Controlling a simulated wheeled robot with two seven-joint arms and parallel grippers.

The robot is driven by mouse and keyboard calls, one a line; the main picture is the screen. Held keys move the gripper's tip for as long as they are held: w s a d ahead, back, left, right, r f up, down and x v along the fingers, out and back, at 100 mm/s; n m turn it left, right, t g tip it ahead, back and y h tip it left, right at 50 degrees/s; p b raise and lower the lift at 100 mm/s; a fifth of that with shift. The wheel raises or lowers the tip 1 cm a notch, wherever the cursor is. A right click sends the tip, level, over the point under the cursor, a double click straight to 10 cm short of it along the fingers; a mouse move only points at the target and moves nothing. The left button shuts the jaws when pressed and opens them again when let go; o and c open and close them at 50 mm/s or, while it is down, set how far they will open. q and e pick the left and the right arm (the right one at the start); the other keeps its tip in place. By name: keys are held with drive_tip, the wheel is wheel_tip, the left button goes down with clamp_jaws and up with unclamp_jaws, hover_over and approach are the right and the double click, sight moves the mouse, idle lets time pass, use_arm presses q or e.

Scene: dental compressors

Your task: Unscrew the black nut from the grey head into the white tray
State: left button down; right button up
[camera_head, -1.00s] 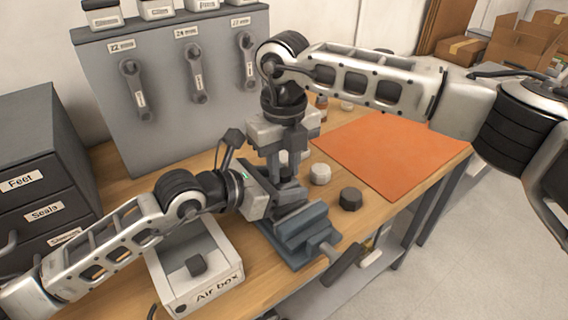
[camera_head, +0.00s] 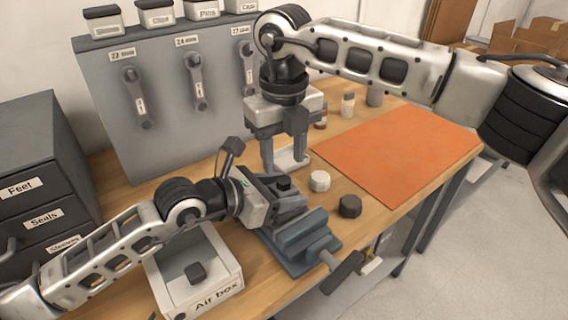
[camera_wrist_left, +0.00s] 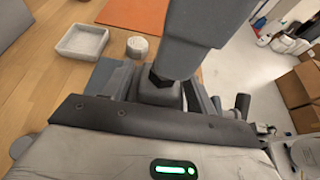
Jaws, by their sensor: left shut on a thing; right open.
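The grey head (camera_wrist_left: 158,93) sits upright in the blue-grey vise (camera_head: 305,240), with the black nut (camera_head: 283,183) on top; the nut also shows in the left wrist view (camera_wrist_left: 159,78). My left gripper (camera_head: 262,197) is shut on the grey head from the left; its fingertips are partly hidden. My right gripper (camera_head: 284,164) points down, open and empty, above and behind the nut in the head view. The white tray (camera_head: 290,160) lies on the bench behind the vise, partly covered by the right fingers; in the left wrist view it looks empty (camera_wrist_left: 82,41).
A white round piece (camera_head: 320,181) and a dark hexagonal piece (camera_head: 349,206) stand right of the vise. An orange mat (camera_head: 395,150) covers the right bench. The Air box (camera_head: 195,275) is at front left. A wrench panel (camera_head: 180,85) stands behind.

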sight(284, 179)
wheel_tip(284, 179, up, 3)
drive_tip(key=m, duration=0.3)
drive_tip(key=shift+r, duration=0.1)
drive_tip(key=shift+m, duration=0.3)
drive_tip(key=shift+f, duration=3.9)
clamp_jaws()
drive_tip(key=shift+n, duration=1.8)
drive_tip(key=shift+o, duration=0.4)
unclamp_jaws()
